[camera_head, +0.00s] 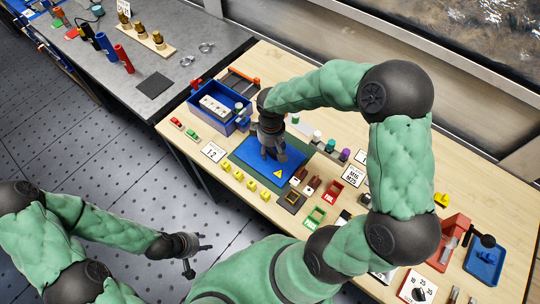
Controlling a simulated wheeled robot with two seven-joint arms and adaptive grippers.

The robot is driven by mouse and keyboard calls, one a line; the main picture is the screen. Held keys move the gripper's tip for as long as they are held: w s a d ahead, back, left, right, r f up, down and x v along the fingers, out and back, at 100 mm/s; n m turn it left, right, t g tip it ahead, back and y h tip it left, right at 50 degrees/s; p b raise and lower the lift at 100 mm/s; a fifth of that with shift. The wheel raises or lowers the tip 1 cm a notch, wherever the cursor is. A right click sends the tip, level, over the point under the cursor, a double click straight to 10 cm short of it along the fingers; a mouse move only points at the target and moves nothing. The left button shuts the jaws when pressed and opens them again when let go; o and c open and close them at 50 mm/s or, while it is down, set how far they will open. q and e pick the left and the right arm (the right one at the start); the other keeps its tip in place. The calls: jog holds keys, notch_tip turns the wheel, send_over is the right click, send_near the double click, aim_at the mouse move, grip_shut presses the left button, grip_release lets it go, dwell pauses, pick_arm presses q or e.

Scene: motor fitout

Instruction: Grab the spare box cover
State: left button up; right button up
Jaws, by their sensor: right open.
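A flat blue panel with a yellow warning triangle (256,172) lies on a dark green mat (234,177) on the wooden table; it looks like the box cover, but I cannot tell whether it is the spare one. My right gripper (274,155) reaches down over the panel, fingers open, and hides part of it. I cannot tell whether the fingertips touch it. My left gripper (197,254) is open and empty, out over the floor in front of the table.
A blue open box (232,128) with a white block inside stands left of the mat. Several small yellow pieces (251,184) line the mat's front edge. Coloured frames and labels lie to the right. A blue tray (485,278) is at the far right. A grey bench (160,60) stands behind left.

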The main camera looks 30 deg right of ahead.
jog(key=shift+f, duration=0.3)
grip_shut()
jog(key=shift+r, duration=0.1)
jog(key=shift+r, duration=0.15)
